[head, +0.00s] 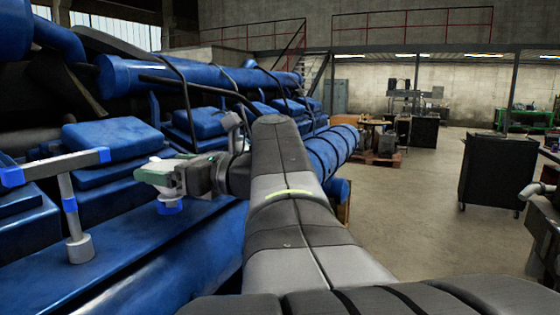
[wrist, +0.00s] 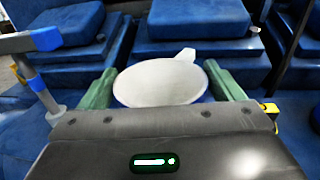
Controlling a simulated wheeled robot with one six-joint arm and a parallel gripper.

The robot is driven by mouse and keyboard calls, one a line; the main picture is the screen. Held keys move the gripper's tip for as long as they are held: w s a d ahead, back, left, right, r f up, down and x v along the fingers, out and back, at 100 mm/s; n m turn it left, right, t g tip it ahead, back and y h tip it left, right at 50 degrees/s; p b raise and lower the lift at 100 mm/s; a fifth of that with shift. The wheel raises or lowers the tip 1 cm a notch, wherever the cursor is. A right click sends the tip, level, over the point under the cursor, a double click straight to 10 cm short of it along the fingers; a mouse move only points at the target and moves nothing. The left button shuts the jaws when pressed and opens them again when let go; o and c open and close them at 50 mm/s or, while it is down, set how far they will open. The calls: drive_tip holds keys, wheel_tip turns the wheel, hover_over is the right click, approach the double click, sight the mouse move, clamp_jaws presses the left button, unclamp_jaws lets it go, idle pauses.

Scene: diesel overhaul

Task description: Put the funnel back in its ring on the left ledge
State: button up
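The funnel (wrist: 160,83) is pale, with a round mouth and a small tab on its rim. In the wrist view its mouth faces up between the two green fingers of my gripper (wrist: 162,80). The fingers stand wide, close against both sides of the funnel, and appear shut on it. In the head view my gripper (head: 157,174) is over the blue ledge (head: 130,240), with the pale cone (head: 168,194) below its fingers. A bright blue ring (head: 170,208) shows directly under the cone. I cannot tell whether the spout is inside it.
A grey T-shaped post (head: 73,205) with bright blue bands stands on the ledge left of my gripper. Blue engine covers (head: 112,138) and pipes rise behind. Open floor (head: 400,220) and a dark cabinet (head: 498,172) lie to the right.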

drive_tip(key=shift+o, duration=0.7)
drive_tip(key=shift+r, duration=0.1)
drive_tip(key=shift+r, duration=0.3)
drive_tip(key=shift+d, duration=0.2)
drive_tip(key=b+v, duration=0.1)
drive_tip(key=v, duration=1)
drive_tip(key=shift+d, duration=0.3)
drive_tip(key=shift+s, duration=0.15)
